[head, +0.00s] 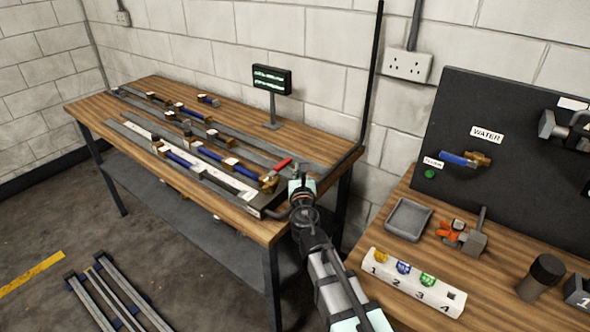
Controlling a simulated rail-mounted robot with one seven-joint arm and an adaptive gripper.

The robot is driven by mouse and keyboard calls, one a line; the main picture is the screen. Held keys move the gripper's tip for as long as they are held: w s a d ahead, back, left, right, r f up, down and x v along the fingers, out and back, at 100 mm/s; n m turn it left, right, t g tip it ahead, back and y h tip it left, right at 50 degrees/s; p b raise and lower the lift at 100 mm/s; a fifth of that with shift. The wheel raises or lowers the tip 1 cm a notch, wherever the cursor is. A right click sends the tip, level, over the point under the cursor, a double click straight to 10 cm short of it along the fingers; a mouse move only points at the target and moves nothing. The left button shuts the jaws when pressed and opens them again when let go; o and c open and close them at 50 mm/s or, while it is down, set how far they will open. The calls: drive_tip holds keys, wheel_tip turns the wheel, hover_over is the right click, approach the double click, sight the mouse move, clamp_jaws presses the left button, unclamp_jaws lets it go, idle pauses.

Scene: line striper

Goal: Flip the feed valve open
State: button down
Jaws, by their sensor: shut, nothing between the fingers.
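A brass valve (269,182) with a red lever (282,164) sits at the near right end of the lines on the wooden bench. No readable label shows which valve is the feed valve. My gripper (304,174) is at the right end of this bench, just right of the red lever. It is small in the head view and partly hidden by my own wrist; it looks shut and empty. I cannot tell whether it touches the lever. Several brass valves with blue handles (179,160) lie along the lines to the left.
A small display (271,79) stands at the bench's back. The right table holds a grey tray (408,219), a numbered white block (413,281) and an orange-handled part (450,231). A dark panel (451,112) behind carries a "WATER" label and a blue-handled valve (462,159).

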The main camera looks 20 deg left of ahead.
drive_tip(key=s+d, duration=0.3)
drive_tip(key=d, duration=0.8)
drive_tip(key=shift+b, duration=0.45)
drive_tip(key=shift+d, duration=0.1)
